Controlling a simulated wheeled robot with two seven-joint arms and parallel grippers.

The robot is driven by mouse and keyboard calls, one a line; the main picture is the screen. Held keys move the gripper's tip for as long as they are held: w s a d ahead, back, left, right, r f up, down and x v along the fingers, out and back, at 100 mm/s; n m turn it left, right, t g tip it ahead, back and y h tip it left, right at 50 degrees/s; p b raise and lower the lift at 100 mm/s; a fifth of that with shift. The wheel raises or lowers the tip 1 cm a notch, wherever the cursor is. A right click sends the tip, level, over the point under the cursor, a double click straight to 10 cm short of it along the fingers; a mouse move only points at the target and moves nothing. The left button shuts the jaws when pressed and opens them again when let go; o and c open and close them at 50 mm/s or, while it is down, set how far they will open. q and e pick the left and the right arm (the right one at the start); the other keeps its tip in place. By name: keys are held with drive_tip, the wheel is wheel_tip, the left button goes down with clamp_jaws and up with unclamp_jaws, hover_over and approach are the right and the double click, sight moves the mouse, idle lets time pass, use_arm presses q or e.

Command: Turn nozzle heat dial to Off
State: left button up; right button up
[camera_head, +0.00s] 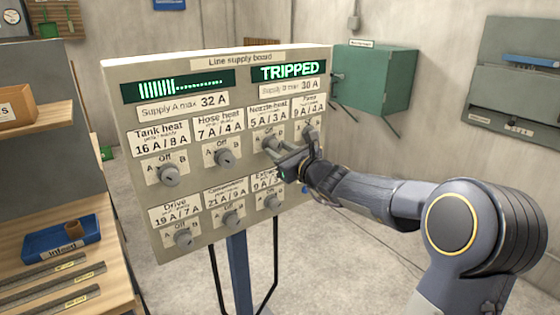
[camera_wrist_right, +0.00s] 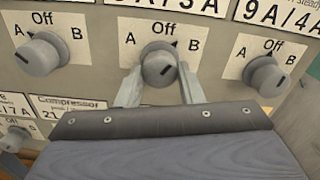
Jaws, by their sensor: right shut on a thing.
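The nozzle heat dial (camera_head: 269,143) is a grey round knob on the line supply board (camera_head: 118,88), under the label "Nozzle heat 5 A / 3 A". In the right wrist view the dial (camera_wrist_right: 159,67) sits at the centre, with A at its left, Off above and B at its right. A short dark mark on its face slants toward the upper right; its exact setting is hard to tell. My right gripper (camera_wrist_right: 160,88) is shut on this dial, one finger on each side. In the head view my right gripper (camera_head: 278,153) partly hides the dial. My left gripper is not in view.
The pump dial (camera_wrist_right: 267,76) is close on the right and the hose heat dial (camera_head: 224,157) on the left. More dials sit below. The green display (camera_head: 289,70) reads TRIPPED. A shelf (camera_head: 40,135) stands at the left; a green cabinet (camera_head: 375,85) hangs behind.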

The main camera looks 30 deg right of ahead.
drive_tip(key=n+b, duration=0.1)
drive_tip(key=b, duration=0.1)
drive_tip(key=n+b, duration=0.2)
drive_tip(key=shift+f, duration=0.25)
drive_tip(key=shift+r+n+b, duration=0.2)
drive_tip(key=shift+n+b, duration=1.45)
drive_tip(key=shift+n, duration=0.15)
drive_tip(key=o, duration=1)
drive_tip(key=s, duration=0.7)
drive_tip(key=shift+s+d+b, duration=0.3)
drive_tip(key=shift+s+d, duration=0.05)
drive_tip(key=shift+s, duration=0.05)
